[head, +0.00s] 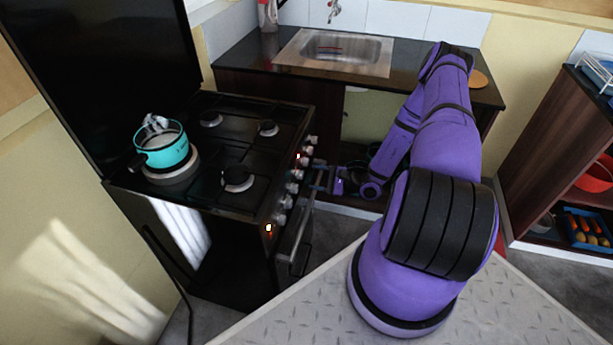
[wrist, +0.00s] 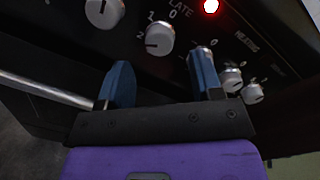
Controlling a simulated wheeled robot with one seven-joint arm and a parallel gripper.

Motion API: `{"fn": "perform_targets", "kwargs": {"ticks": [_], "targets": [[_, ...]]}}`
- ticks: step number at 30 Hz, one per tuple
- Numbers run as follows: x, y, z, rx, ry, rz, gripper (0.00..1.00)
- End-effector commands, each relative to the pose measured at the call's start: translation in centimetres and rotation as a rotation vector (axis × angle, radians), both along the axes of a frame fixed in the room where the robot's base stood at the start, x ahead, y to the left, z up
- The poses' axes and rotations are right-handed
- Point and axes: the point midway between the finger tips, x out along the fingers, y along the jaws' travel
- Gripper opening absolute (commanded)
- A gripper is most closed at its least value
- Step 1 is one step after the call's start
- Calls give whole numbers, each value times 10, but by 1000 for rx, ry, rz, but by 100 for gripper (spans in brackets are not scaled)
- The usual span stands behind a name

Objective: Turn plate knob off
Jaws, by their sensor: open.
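The stove's front panel carries a row of silver knobs. In the wrist view, a silver knob (wrist: 159,38) with the marks 0, 1 and 2 sits beside lettering that reads "LATE", its start cut off or hidden. It appears between my gripper's two blue fingertips and a little beyond them; contact is not visible. My gripper (wrist: 160,68) is open with nothing held. In the head view, my gripper (head: 322,178) is at the stove's front, close to the knobs.
An oven handle (wrist: 45,90) runs below the panel. A sink counter (head: 245,52) is behind.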

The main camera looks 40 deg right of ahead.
Motion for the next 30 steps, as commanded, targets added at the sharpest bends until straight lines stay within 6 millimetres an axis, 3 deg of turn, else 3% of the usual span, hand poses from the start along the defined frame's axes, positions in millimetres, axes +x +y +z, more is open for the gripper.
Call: {"fn": "perform_targets", "kwargs": {"ticks": [9, 19, 20, 26, 30], "targets": [[26, 23, 0, -1, -1, 1, 60], [29, 25, 0, 0, 0, 1, 60], [29, 25, 0, 0, 0, 1, 58], [29, 25, 0, 0, 0, 1, 12], [28, 25, 0, 0, 1, 1, 11]]}}
